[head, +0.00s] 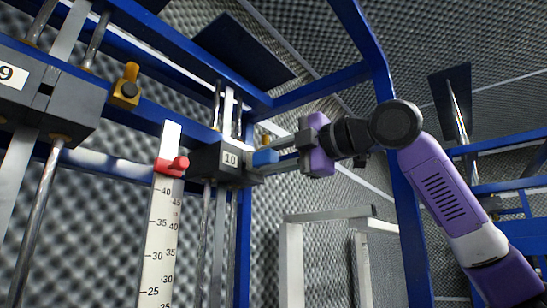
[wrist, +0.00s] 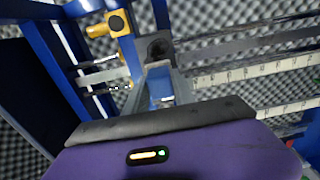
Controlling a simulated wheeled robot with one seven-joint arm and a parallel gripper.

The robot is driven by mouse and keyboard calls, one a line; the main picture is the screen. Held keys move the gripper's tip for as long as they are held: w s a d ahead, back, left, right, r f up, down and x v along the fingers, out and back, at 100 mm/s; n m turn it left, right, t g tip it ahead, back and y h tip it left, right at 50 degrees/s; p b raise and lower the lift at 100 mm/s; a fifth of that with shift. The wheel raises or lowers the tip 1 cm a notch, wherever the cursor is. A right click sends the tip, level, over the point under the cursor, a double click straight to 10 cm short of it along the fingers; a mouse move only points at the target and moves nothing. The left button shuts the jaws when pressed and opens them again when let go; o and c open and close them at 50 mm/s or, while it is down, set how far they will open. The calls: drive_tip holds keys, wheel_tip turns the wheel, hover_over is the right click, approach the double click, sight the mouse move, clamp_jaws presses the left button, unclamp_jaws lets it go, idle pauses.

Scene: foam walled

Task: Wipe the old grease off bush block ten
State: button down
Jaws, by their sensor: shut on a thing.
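Bush block ten (head: 231,160) is a dark grey block with a white "10" label, mounted on upright rods on a blue frame, in the middle of the head view. My gripper (head: 270,163) reaches in from the right and is shut on a small blue thing, perhaps a wiping pad (head: 264,157). The pad is at the block's right side; I cannot tell whether they touch. In the wrist view my gripper (wrist: 163,98) is seen from behind its purple body, which hides much of the fingers. Any grease is too small to see.
Block nine (head: 40,90) stands at the left on its own rods. A white scale with a red slider (head: 172,165) stands in front. A blue post (head: 375,60) rises near my arm.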

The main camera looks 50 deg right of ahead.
drive_tip(key=shift+w+p, duration=0.3)
drive_tip(key=shift+w, duration=0.5)
drive_tip(key=d+p, duration=0.3)
drive_tip(key=d, duration=0.3)
drive_tip(key=shift+w, duration=0.2)
idle(0.6)
drive_tip(key=shift+d, duration=0.1)
drive_tip(key=shift+s+a+b, duration=0.15)
drive_tip(key=shift+a+b, duration=0.15)
drive_tip(key=shift+a, duration=1.3)
drive_tip(key=shift+s+a+b, duration=0.1)
drive_tip(key=shift+a+b, duration=0.15)
drive_tip(key=shift+a, duration=1.3)
